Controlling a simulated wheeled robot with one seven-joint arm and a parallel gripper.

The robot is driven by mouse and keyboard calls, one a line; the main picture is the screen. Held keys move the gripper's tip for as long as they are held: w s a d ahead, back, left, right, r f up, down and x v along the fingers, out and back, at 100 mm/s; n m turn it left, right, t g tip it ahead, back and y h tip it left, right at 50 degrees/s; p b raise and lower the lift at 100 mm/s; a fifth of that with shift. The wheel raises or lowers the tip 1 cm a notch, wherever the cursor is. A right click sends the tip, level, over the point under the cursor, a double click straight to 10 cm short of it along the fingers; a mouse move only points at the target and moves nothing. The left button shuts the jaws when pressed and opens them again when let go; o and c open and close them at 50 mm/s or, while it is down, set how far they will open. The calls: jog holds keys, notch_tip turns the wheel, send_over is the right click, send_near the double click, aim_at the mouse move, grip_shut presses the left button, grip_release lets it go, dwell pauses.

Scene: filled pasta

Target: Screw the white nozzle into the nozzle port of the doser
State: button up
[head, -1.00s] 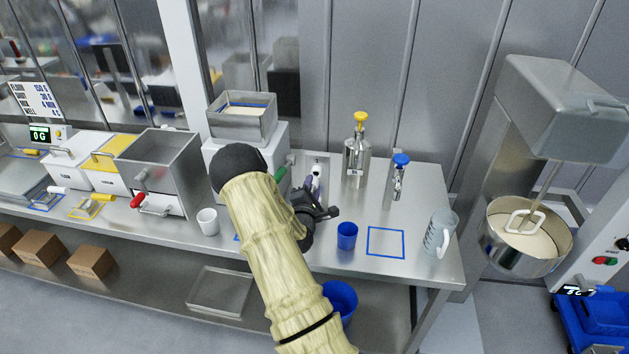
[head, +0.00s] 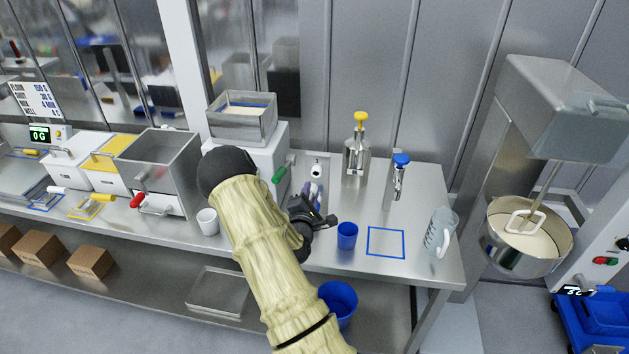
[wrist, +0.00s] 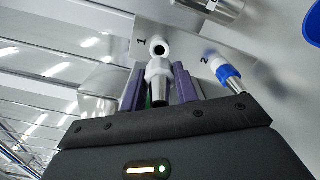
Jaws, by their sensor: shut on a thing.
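My gripper (wrist: 158,78) is shut on the white nozzle (wrist: 158,69), which has a white collar and a metal tip, between two purple fingers. In the head view my gripper (head: 313,192) is just in front of a small steel plate by the doser, and the nozzle is too small to make out. A white ring with a dark hole (wrist: 158,46) is at mark 1 on the plate, close beyond the held nozzle; I cannot tell whether they touch. The doser (head: 268,150) is a white machine with a steel hopper and a green handle. Its nozzle port cannot be made out.
A blue-collared nozzle (wrist: 228,74) is at mark 2. A yellow-topped steel dispenser (head: 356,160), a blue-topped one (head: 398,180), a blue cup (head: 347,235) and a clear jug (head: 440,232) stand to the right. A white cup (head: 207,221) stands left of my arm.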

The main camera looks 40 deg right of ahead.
jog(key=shift+a, duration=0.1)
dwell(0.3)
jog(key=a+f+n+t+y, duration=0.2)
jog(key=a+f+n+y, duration=0.1)
jog(key=a, duration=0.7)
jog(key=a+f+n+t+y, duration=0.2)
jog(key=a+f+y, duration=0.3)
jog(key=a, duration=0.6)
jog(key=a+f+n+t+y, duration=0.2)
jog(key=a+f+n+y, duration=0.3)
jog(key=a, duration=0.5)
jog(key=shift+a+y+b, duration=0.4)
jog(key=shift+f, duration=0.1)
